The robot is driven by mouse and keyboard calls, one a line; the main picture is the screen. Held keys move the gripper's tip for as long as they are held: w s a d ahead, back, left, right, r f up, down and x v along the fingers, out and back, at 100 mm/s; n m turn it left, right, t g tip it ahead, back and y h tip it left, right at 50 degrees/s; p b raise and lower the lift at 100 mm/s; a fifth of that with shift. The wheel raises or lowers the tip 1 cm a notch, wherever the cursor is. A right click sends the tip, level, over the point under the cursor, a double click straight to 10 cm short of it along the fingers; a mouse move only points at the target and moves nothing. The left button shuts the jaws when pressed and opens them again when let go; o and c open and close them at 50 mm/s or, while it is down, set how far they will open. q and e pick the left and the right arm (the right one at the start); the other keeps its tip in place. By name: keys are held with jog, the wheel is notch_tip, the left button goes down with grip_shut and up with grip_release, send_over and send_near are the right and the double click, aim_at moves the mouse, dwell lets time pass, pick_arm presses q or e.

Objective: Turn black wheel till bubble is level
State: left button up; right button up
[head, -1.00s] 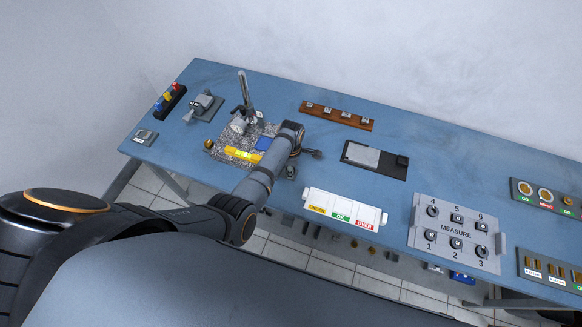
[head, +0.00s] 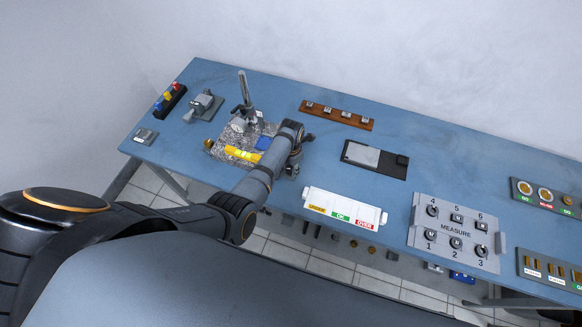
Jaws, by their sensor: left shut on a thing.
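The speckled granite plate (head: 222,153) lies on the blue bench at the left. On it is a yellow level (head: 243,154); its bubble is too small to read. My left gripper (head: 294,164) is at the plate's right corner, pointing down and shut. The black wheel is hidden beneath the gripper and wrist, where the jaws close. A brass knob (head: 208,144) shows at the plate's left corner. My right gripper is out of view.
A grey post stand (head: 246,92) and a blue block (head: 264,143) are on the plate. A white UNDER/OK/OVER tray (head: 343,207) sits at the front edge. A black tray with a grey plate (head: 362,155) lies to the right. Bench between them is clear.

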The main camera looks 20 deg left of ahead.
pick_arm(q)
jog(key=shift+s+n, duration=0.1)
jog(key=shift+n, duration=0.4)
jog(key=o, duration=0.9)
